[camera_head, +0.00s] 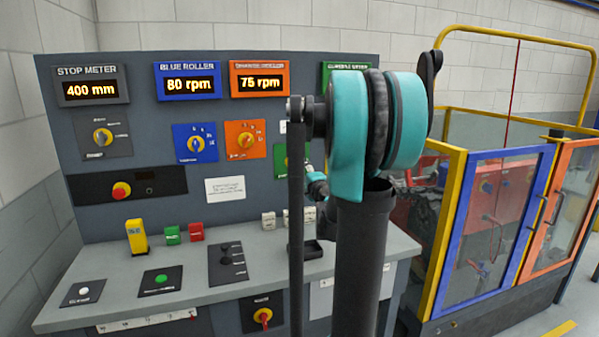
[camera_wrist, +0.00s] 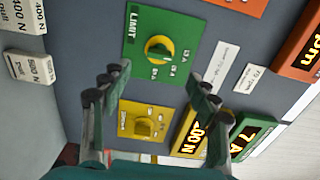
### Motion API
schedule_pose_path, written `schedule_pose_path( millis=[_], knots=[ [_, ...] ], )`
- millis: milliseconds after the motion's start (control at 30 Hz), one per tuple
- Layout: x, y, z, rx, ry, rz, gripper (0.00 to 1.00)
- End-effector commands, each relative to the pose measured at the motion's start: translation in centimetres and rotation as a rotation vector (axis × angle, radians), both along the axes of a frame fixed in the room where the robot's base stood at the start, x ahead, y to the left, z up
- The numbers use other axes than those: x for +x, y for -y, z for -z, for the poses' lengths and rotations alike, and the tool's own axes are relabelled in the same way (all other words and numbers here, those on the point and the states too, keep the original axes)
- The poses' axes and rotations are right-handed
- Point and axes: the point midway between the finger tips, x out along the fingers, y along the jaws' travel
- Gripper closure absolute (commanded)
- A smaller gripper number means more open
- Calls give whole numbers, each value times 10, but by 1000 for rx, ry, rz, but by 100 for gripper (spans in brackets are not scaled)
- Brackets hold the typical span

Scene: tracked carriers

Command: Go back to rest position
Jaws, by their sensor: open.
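My gripper (camera_wrist: 162,85) is open and empty in the wrist view, its two dark fingers apart in front of the control panel. Between and beyond the fingers are a green plate marked LIMIT with a yellow knob (camera_wrist: 158,48) and a yellow plate with another yellow knob (camera_wrist: 143,126). I cannot tell how far the fingertips are from the panel. In the head view my teal and dark arm stands in front of the panel's right part and hides most of the gripper.
The grey panel (camera_head: 140,215) carries displays and knobs. Its desk (camera_head: 210,270) holds a yellow block (camera_head: 137,237), green and red blocks, buttons and white labelled blocks (camera_head: 268,220). A fenced cell with blue (camera_head: 455,235) and orange door frames stands at the right.

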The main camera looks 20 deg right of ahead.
Motion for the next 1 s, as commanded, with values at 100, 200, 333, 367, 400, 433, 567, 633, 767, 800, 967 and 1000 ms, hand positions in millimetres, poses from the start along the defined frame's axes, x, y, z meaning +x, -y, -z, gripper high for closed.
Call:
schedule_pose_path(
  millis=[100,200,333,367,400,433,567,633,767,800,967,1000],
  knots=[
    [-5,0,0,0,0,0,40],
    [-6,0,0,0,0,0,40],
    [-5,0,0,0,0,0,40],
    [-5,0,0,0,0,0,40],
    [-5,0,0,0,0,0,40],
    [-5,0,0,0,0,0,40],
    [-5,-2,0,-6,-2,-5,40],
    [-7,-11,2,-34,-12,-25,40],
    [-18,-49,15,-176,-66,-118,40],
    [-24,-66,23,-242,-92,-160,40],
    [-62,-127,65,-540,-223,-349,40],
    [-73,-138,78,-616,-259,-394,40]
  ],
)
